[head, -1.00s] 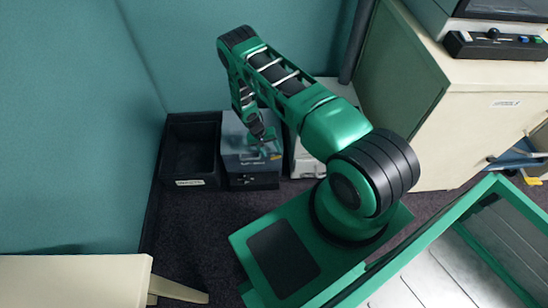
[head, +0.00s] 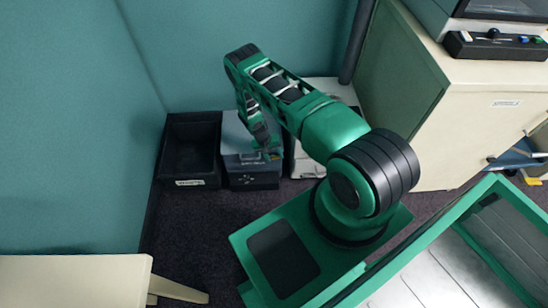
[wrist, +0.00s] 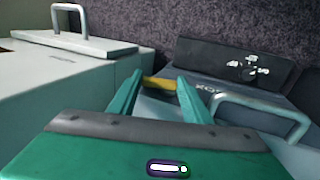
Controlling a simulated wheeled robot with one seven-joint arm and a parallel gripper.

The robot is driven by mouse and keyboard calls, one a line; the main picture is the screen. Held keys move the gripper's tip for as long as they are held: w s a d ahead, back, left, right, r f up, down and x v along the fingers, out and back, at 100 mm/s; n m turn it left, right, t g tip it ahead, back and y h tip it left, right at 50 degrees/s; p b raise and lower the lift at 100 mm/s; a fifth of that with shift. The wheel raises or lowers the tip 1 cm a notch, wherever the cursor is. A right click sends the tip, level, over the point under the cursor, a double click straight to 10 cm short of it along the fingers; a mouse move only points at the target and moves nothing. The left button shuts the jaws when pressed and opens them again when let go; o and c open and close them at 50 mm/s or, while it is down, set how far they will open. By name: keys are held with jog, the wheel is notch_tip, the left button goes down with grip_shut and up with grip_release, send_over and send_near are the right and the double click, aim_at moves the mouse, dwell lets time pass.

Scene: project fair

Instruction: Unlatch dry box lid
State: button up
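The dry box (head: 254,180) is a grey-blue case with a dark front, on the floor by the back wall in the head view. My gripper (head: 266,151) is over its top, partly hidden by my arm. In the wrist view the box's dark front panel (wrist: 225,60), lid lettering and metal handle (wrist: 268,112) show at the right. My gripper (wrist: 160,76) is open there, its two green fingers apart. A yellow latch piece (wrist: 160,84) shows between the fingertips. I cannot tell whether either finger touches it.
A black open bin (head: 190,150) stands left of the dry box. A whitish case (head: 308,165) stands close on its right; its handle (wrist: 70,18) shows in the wrist view. A cream cabinet (head: 470,110) is at the right. Dark carpet in front is clear.

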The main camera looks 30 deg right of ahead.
aim_at(276, 158)
jog(key=shift+s+d+t+y, duration=0.2)
jog(key=shift+t+y, duration=0.2)
jog(key=shift+y, duration=0.3)
jog(key=shift+d+f+t+y, duration=0.15)
jog(key=shift+t+y, duration=0.1)
jog(key=shift+y, duration=0.3)
jog(key=shift+a+f+t+y, duration=0.1)
jog(key=shift+t+y, duration=0.15)
jog(key=shift+y, duration=0.3)
jog(key=o, duration=0.8)
jog(key=shift+d, duration=0.1)
notch_tip(276, 158, up, 11)
jog(key=shift+f, duration=0.1)
